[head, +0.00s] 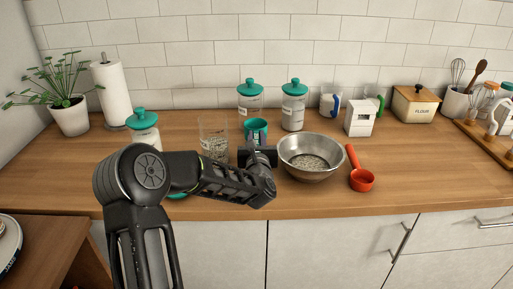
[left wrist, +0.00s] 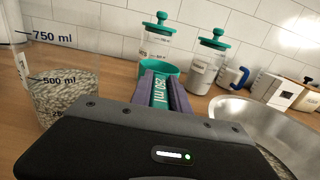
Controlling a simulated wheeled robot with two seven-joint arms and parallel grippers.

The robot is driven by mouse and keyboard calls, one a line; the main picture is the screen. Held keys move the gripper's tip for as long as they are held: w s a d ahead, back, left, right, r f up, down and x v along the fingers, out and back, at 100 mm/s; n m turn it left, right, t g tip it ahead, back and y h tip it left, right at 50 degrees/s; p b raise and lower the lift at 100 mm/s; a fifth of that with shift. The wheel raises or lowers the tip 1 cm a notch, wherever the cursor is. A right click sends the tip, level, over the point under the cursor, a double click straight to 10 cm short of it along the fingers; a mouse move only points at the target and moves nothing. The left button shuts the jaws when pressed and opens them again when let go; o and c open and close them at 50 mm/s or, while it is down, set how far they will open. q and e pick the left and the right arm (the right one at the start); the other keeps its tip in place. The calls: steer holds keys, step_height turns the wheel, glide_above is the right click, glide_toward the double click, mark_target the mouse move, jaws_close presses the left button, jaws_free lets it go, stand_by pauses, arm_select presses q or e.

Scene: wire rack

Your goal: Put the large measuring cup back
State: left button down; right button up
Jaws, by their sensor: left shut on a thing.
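The large measuring cup (head: 256,127) is teal and stands behind my left gripper in the head view. Its handle, marked 250 ml, shows between the fingers in the left wrist view, with the cup's bowl (left wrist: 160,67) beyond. My left gripper (head: 257,152) is shut on this handle. I cannot tell whether the cup touches the counter. A smaller-looking red-orange measuring cup (head: 361,180) lies at the right of the steel bowl. My right gripper is out of view.
A clear jug of grain (head: 214,146) stands left of the cup, and a steel bowl (head: 311,160) close on its right. Teal-lidded jars (head: 293,108) stand behind. A white box (head: 361,118) and flour tin (head: 414,107) are further right. The front right counter is clear.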

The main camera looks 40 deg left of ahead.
arm_select(q)
steer(key=shift+f, duration=0.1)
step_height(320, 180, down, 4)
steer(key=shift+r, duration=0.2)
steer(key=shift+f, duration=0.1)
steer(key=c, duration=1.3)
jaws_free()
steer(key=shift+o, duration=0.2)
